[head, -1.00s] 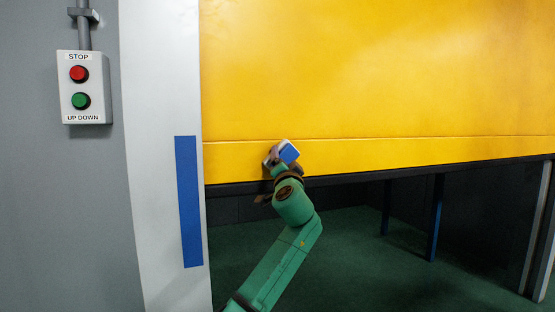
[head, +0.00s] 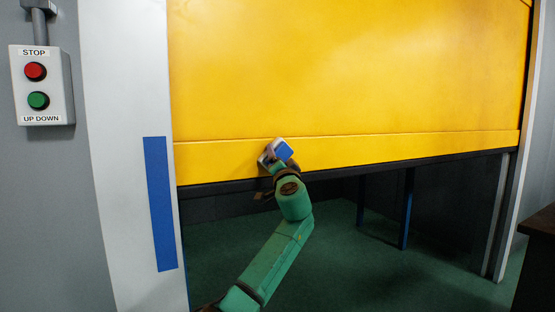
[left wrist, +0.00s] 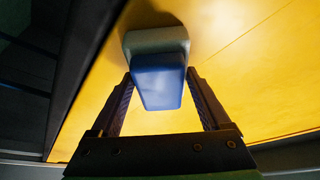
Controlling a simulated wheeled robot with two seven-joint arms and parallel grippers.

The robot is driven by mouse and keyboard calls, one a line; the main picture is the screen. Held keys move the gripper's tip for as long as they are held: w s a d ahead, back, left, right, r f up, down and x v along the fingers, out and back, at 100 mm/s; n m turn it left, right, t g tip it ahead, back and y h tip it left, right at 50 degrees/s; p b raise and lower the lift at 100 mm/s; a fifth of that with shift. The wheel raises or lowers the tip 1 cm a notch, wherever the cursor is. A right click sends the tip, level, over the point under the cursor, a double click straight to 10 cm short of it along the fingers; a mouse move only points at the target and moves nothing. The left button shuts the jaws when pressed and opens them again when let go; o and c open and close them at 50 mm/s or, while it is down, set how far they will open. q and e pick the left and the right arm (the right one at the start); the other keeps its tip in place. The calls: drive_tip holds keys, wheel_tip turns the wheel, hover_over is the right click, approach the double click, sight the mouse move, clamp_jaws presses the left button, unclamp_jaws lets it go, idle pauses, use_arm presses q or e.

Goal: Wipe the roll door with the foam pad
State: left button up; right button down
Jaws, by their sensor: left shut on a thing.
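The yellow roll door (head: 350,70) is partly raised, with a dark strip along its bottom edge. My left gripper (head: 272,160) is at the door's lower panel, left of its middle, just above that strip. It is shut on the foam pad (head: 285,150), which has a blue body and a grey-green face. In the left wrist view the pad (left wrist: 157,85) sits between the fingers (left wrist: 160,100), its grey-green end toward the yellow door (left wrist: 240,75). The pad is at or very near the surface; I cannot tell how firmly it touches. My right gripper is not in view.
A white door post (head: 125,200) with a blue stripe (head: 160,205) stands at the left. A control box (head: 42,85) with red and green buttons hangs on the wall. Below the door is an open gap with green floor (head: 340,270). A dark brown object (head: 540,240) stands at the right edge.

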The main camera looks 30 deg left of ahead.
use_arm(q)
drive_tip(key=shift+s+a+f+b, duration=0.1)
drive_tip(key=shift+s+a+b, duration=0.25)
drive_tip(key=shift+s+a, duration=0.4)
drive_tip(key=shift+s+a+b, duration=0.35)
drive_tip(key=shift+s+a, duration=0.15)
drive_tip(key=shift+s, duration=0.5)
drive_tip(key=shift+s+a+f+b, duration=0.1)
drive_tip(key=shift+s+a+b, duration=0.25)
drive_tip(key=shift+s+a, duration=0.4)
drive_tip(key=shift+s+a+r+b, duration=0.15)
drive_tip(key=shift+s+a, duration=0.2)
drive_tip(key=shift+s, duration=0.25)
drive_tip(key=shift+s+a+f+b, duration=0.1)
drive_tip(key=shift+s+a, duration=0.25)
drive_tip(key=shift+s, duration=0.3)
drive_tip(key=shift+s+a+r+b, duration=0.15)
drive_tip(key=shift+s+a, duration=0.2)
drive_tip(key=shift+s, duration=0.25)
drive_tip(key=shift+s+a+f, duration=0.15)
drive_tip(key=shift+s+a, duration=0.15)
drive_tip(key=shift+s, duration=0.15)
drive_tip(key=shift+s+a, duration=0.75)
drive_tip(key=shift+s, duration=0.35)
drive_tip(key=shift+d, duration=0.1)
